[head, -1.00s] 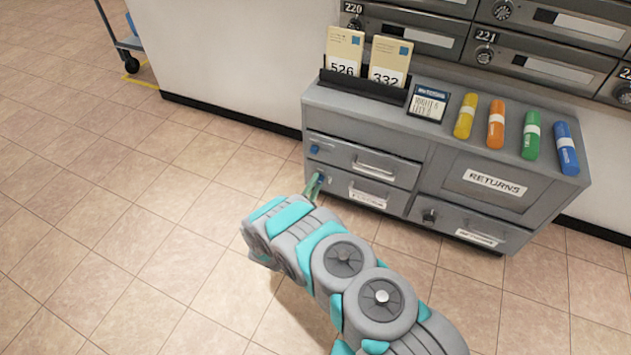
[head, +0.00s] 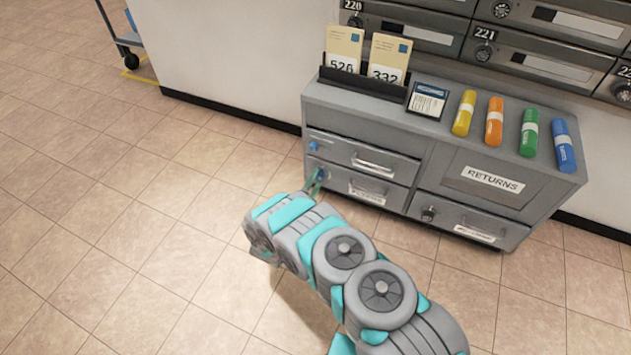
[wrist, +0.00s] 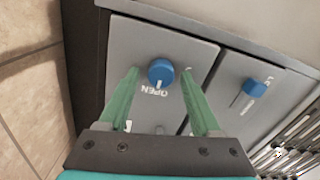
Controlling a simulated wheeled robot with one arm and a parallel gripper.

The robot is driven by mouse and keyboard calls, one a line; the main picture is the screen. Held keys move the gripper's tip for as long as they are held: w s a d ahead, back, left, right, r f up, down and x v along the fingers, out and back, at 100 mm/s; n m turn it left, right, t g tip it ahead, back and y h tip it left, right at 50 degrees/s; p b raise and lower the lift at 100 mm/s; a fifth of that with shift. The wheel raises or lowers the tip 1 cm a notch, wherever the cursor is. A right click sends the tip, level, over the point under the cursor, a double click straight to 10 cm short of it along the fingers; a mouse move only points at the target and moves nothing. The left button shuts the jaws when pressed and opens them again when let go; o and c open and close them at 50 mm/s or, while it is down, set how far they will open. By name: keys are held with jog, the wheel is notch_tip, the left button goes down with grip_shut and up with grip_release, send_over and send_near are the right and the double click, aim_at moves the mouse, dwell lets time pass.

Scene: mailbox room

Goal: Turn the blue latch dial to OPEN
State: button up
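A round blue dial (wrist: 161,73) sits on the lower left drawer front (wrist: 140,50) of the grey cabinet, and the word OPEN is printed just below it in the wrist view. A white mark on the dial faces toward that word. My gripper (wrist: 160,76) is open, with one green finger on each side of the dial. I cannot tell whether the fingers touch it. In the head view my gripper (head: 314,181) is at this drawer's left end, partly covering the dial. A second blue dial (wrist: 255,88) is on the upper drawer, also seen in the head view (head: 314,146).
The grey cabinet (head: 400,112) carries a card holder, a small sign and several coloured tubes (head: 495,122) on top. A RETURNS door (head: 490,180) and a lower drawer with a dark knob (head: 428,214) are to the right. Tiled floor (head: 120,230) is clear at left.

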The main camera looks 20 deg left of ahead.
jog(key=shift+o, duration=0.3)
jog(key=shift+s, duration=0.15)
jog(key=shift+s+a, duration=0.15)
jog(key=shift+s, duration=0.2)
jog(key=s, duration=0.6)
jog(key=shift+s+a+p, duration=0.2)
jog(key=shift+s+p, duration=0.1)
jog(key=shift+s, duration=0.1)
